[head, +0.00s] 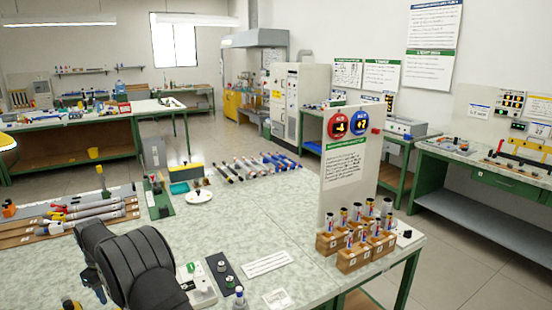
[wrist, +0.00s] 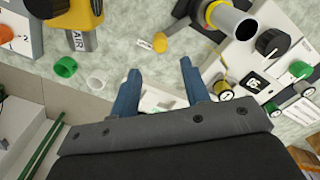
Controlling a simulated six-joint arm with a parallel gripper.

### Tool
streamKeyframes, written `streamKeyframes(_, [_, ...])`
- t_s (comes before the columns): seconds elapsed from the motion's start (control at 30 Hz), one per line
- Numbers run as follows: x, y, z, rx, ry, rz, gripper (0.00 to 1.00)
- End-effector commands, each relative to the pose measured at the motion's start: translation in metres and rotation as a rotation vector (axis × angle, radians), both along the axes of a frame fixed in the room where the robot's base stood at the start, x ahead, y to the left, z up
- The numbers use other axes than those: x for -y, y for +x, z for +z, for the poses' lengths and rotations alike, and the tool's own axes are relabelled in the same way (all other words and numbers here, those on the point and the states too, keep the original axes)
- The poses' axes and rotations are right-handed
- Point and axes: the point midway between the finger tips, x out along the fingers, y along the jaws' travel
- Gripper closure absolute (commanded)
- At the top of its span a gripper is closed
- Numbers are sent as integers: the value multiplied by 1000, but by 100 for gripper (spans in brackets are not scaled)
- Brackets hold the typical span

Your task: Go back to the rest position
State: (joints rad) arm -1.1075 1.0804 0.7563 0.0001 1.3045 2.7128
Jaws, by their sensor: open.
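My gripper (wrist: 160,72) shows in the wrist view as two blue fingers set well apart. Nothing is between the fingertips except the bench surface below. In the head view, dark rounded parts of my arm stand over the near left of the bench (head: 250,215), and the fingers cannot be made out there. Rod blanks (head: 262,163) lie in a row at the back of the bench, apart from my arm. More rods (head: 85,213) lie on a wooden rack at the left. Several short upright rods stand in wooden blocks (head: 353,257) at the right.
A white sign board (head: 345,160) stands at the right. The bench middle is largely clear.

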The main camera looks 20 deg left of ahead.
Motion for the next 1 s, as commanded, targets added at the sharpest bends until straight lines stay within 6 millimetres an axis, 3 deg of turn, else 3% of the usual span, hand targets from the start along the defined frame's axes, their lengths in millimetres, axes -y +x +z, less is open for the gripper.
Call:
streamKeyframes(0.4, [0,0,82,1,2,0,57])
streamKeyframes(0.5, [1,-1,54,-2,-4,0,57])
streamKeyframes(1.0, [1,0,-48,-2,-4,0,57])
